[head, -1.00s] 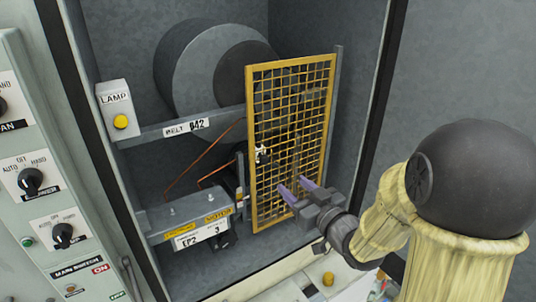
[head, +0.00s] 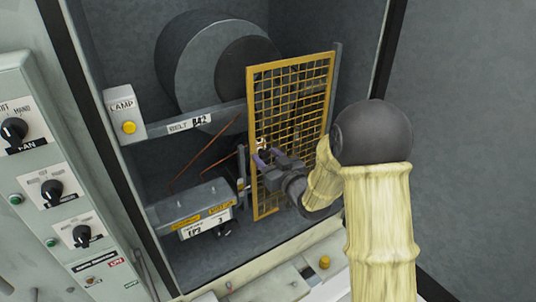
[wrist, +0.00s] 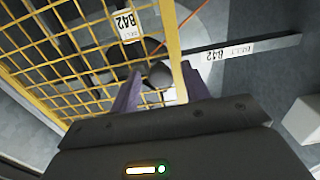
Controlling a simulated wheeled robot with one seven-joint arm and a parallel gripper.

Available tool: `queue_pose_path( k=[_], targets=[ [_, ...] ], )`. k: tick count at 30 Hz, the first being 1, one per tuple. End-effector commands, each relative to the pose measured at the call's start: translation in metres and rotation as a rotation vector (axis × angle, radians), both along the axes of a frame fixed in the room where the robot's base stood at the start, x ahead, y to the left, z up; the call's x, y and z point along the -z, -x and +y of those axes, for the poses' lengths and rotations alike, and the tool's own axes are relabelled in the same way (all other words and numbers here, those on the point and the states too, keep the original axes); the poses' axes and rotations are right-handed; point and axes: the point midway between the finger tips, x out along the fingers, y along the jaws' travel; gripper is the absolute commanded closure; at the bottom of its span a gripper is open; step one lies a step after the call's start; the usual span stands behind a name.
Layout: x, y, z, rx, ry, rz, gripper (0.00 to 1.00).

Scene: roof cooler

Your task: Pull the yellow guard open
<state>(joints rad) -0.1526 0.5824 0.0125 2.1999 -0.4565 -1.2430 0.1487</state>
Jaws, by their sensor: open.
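The yellow guard (head: 292,88) is an upright mesh panel in a yellow frame, standing in front of the belt and pulleys inside the cabinet. In the wrist view its mesh (wrist: 60,50) fills the left side, and its frame edge runs down between my fingers. My gripper (head: 262,156) is at the guard's left edge, about halfway up, with its purple fingers spread. In the wrist view the gripper (wrist: 160,85) is open, with a dark rounded knob (wrist: 160,74) between the fingertips. I cannot tell whether the fingers touch it.
A large grey pulley (head: 205,65) sits behind the guard. A grey rail labelled BELT B42 (head: 190,125) crosses left of it, with a lamp box (head: 124,115) at its end. A switch panel (head: 50,180) stands at left.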

Motion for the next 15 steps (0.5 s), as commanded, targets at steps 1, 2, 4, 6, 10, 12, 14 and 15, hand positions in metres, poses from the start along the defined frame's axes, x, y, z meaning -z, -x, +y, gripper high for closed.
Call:
queue_pose_path(
  k=[1, 2, 4, 6, 10, 12, 14, 15],
  targets=[
    [0.0004, -0.0003, 0.0003, 0.0, 0.0, 0.0, 0.54],
    [0.0005, -0.0002, 0.0003, 0.0, 0.0, 0.0, 0.54],
    [0.0006, -0.0001, 0.0003, 0.0, 0.0, 0.0, 0.54],
    [0.0006, 0.0, 0.0002, 0.0, 0.0, 0.0, 0.54],
    [0.0005, 0.0001, 0.0, 0.0, 0.0, 0.0, 0.79],
    [0.0005, 0.0001, 0.0, 0.0, 0.0, 0.0, 0.93],
    [0.0005, 0.0002, 0.0, 0.0, 0.0, 0.0, 1.0],
    [0.0004, 0.0002, 0.0, -0.001, 0.0, 0.0, 1.0]
  ],
)
